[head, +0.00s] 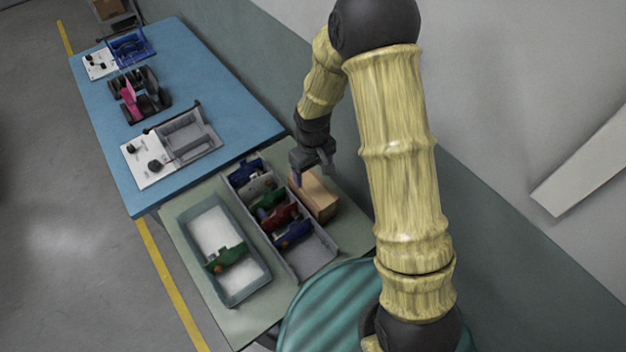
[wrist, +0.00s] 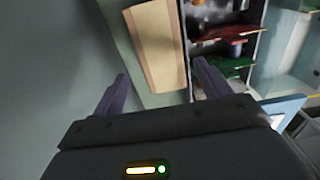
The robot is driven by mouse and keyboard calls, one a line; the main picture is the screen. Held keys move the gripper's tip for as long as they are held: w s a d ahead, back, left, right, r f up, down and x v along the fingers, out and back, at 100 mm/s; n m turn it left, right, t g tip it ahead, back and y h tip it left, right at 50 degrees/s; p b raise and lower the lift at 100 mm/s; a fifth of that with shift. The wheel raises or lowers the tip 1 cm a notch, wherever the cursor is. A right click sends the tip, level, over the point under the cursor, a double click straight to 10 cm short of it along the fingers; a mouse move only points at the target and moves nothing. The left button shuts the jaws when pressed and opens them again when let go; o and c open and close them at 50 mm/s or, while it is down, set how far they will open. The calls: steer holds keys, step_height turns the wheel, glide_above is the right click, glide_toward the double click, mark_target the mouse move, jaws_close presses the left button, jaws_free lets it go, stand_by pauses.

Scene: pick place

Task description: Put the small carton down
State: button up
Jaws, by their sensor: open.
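The small carton (head: 316,196) is a plain brown box. It rests on the green table, just right of the grey divided bin. In the wrist view the carton (wrist: 157,40) lies beyond my fingers, with its near end close to the gap between them. My gripper (head: 299,178) is at the carton's far end, above the table. The wrist view shows my gripper (wrist: 158,88) open, with its two purple fingers wide apart and nothing held between them. Whether a finger touches the carton cannot be told.
The grey bin (head: 310,272) holds several green, red and blue items. A grey-blue tray (head: 262,287) with a green item stands left of it. A blue table (head: 215,85) with fixtures adjoins at the back. The wall is close on the right.

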steer(key=shift+r, duration=1.95)
steer(key=s+d+r+m+t, duration=0.2)
steer(key=s+d+r+m, duration=0.4)
steer(key=s+d+r, duration=0.5)
steer(key=shift+s+d+m+t, duration=0.3)
steer(key=shift+s+d+m, duration=0.1)
steer(key=shift+s+d, duration=0.3)
steer(key=shift+o, duration=0.2)
steer(key=shift+f, duration=0.1)
